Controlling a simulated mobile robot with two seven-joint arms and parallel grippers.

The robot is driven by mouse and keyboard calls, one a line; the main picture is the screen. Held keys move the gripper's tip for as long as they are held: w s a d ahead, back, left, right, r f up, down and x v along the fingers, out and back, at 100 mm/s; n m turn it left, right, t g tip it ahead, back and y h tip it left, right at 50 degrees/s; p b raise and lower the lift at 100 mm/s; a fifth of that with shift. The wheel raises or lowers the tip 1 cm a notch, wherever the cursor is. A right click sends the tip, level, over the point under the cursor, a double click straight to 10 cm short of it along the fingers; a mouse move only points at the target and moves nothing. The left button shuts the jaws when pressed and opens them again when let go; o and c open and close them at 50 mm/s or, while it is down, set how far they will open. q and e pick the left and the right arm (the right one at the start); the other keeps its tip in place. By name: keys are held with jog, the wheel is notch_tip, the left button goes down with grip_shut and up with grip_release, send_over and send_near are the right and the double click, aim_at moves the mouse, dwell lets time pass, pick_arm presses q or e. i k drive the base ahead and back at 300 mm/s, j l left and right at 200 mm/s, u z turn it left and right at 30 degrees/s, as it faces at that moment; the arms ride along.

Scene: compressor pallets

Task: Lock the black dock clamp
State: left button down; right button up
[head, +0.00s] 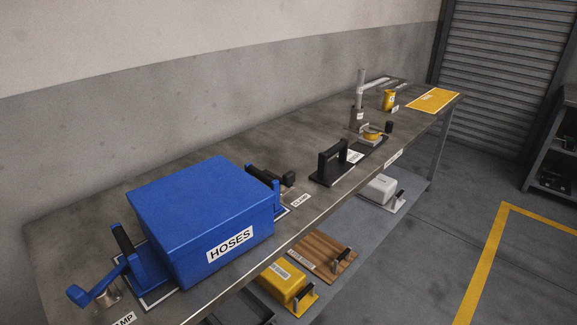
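A black clamp arm with a blocky end (287,179) shows just right of the blue HOSES box (205,212), beside a CLAMP label (301,200) on the bench. It looks like the black dock clamp; its base is partly hidden by the box's right handle, so I cannot tell whether it is locked. The box sits on a pale-edged dock plate (160,300). A blue clamp lever (97,289) sticks out at the box's left end, near another, cut-off label. Neither of my grippers is in view.
The long grey bench (110,195) runs along the wall. A black handled block (338,163), a grey post (360,100) and a yellow cup (389,99) stand farther along. The lower shelf holds yellow (283,281), wooden (322,260) and white (378,189) items. Floor at right is clear.

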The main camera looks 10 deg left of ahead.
aim_at(287, 179)
jog(key=i+l+u, duration=0.1)
jog(key=i+l, duration=0.4)
jog(key=l, duration=0.2)
jog(key=i+l+u, duration=0.25)
jog(key=i+l, duration=0.2)
jog(key=l, duration=0.3)
